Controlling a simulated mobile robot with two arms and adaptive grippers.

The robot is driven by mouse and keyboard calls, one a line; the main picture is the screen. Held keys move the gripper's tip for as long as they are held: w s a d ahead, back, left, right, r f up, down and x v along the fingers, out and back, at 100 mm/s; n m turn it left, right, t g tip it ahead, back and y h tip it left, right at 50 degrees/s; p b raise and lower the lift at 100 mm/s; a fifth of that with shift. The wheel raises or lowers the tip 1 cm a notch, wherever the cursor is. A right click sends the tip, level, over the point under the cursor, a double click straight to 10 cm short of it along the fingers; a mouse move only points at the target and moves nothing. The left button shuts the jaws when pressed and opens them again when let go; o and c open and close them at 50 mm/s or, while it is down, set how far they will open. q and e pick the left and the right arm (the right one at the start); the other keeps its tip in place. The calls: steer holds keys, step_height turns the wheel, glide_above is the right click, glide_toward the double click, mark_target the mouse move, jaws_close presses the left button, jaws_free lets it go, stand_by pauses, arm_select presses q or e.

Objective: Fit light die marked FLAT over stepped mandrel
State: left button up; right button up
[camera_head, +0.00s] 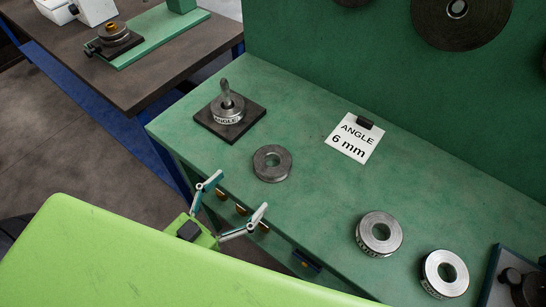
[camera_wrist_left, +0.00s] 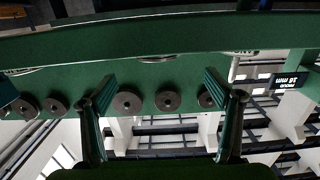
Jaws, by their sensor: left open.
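The stepped mandrel (camera_head: 225,90) stands on a dark square plate (camera_head: 248,118) at the left of the green bench. A ring die marked ANGLE (camera_head: 228,114) sits around it. A darker grey ring die (camera_head: 272,150) lies flat nearby, no mark visible. Two lighter, shiny ring dies, one nearer the middle (camera_head: 378,247) and one farther right (camera_head: 430,273), lie on the bench; their side marks are too small to read, so I cannot tell which is FLAT. My left gripper (camera_head: 240,193) is open and empty at the bench's front edge, apart from the dies. Its spread fingers show in the left wrist view (camera_wrist_left: 160,92).
A dark device (camera_head: 520,285) is at the lower right. Large dark discs (camera_head: 458,12) are on the green back panel. A brown table (camera_head: 180,60) stands behind left.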

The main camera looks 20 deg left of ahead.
mark_target(260, 172)
arm_select(q)
steer(key=p+x, duration=0.1)
steer(key=x, duration=0.4)
steer(key=shift+w+d, duration=0.15)
steer(key=shift+w, duration=0.25)
steer(key=shift+w+d, duration=0.2)
steer(key=shift+w, duration=0.35)
steer(key=shift+w+d+p, duration=0.2)
steer(key=shift+w+p, duration=0.1)
steer(key=shift+w, duration=0.05)
steer(key=p+x, duration=0.1)
steer(key=x, duration=0.3)
steer(key=shift+w+d, duration=0.1)
steer(key=shift+d, duration=0.05)
steer(key=shift+w+f, duration=0.15)
steer(key=c, duration=1.5)
steer(key=shift+c, duration=0.5)
arm_select(e)
steer(key=r, duration=0.3)
steer(key=shift+w+a+r, duration=0.1)
steer(key=shift+w+a, duration=0.05)
steer(key=shift+w, duration=0.1)
